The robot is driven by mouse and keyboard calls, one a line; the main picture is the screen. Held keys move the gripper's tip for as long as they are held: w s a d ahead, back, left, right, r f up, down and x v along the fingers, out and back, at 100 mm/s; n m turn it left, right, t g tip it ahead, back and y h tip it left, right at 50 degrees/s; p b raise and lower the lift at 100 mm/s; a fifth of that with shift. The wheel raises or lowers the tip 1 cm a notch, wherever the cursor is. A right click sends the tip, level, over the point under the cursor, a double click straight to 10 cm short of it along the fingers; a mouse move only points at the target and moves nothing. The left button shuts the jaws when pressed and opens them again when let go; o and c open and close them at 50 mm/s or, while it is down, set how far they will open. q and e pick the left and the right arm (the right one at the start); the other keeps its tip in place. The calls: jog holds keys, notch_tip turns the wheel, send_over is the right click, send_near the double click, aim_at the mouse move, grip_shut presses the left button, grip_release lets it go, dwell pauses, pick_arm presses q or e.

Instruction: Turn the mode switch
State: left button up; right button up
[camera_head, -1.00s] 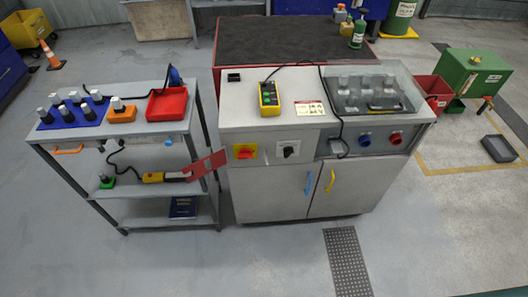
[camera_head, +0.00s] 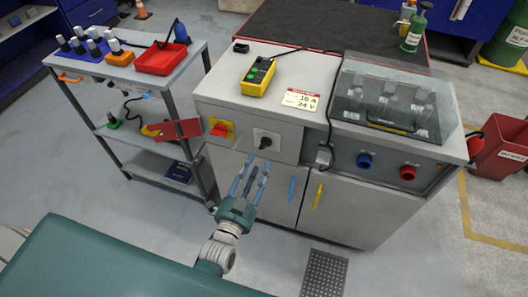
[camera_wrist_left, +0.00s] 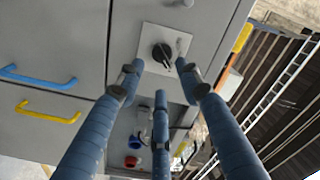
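The mode switch (camera_head: 266,141) is a black rotary knob on a pale square plate on the grey cabinet's front (camera_head: 285,140). The knob also shows in the left wrist view (camera_wrist_left: 162,54), near the top centre. My left gripper (camera_head: 258,167) is open and empty, with its blue fingers pointing at the cabinet just below the switch in the head view. In the left wrist view the fingertips (camera_wrist_left: 162,76) are spread to either side, below the knob, with a third finger between them. I see no contact with the knob. My right gripper is out of view.
A red switch on a yellow plate (camera_head: 221,128) sits left of the mode switch. Blue (camera_head: 364,160) and red (camera_head: 407,172) connectors are to the right. Blue (camera_head: 292,188) and yellow (camera_head: 317,197) door handles are below. A shelf cart (camera_head: 190,62) stands left.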

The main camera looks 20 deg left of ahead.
aim_at(265, 144)
pick_arm(q)
jog(key=w, duration=0.7)
jog(key=shift+w+f, duration=0.1)
jog(key=shift+w, duration=0.15)
grip_shut()
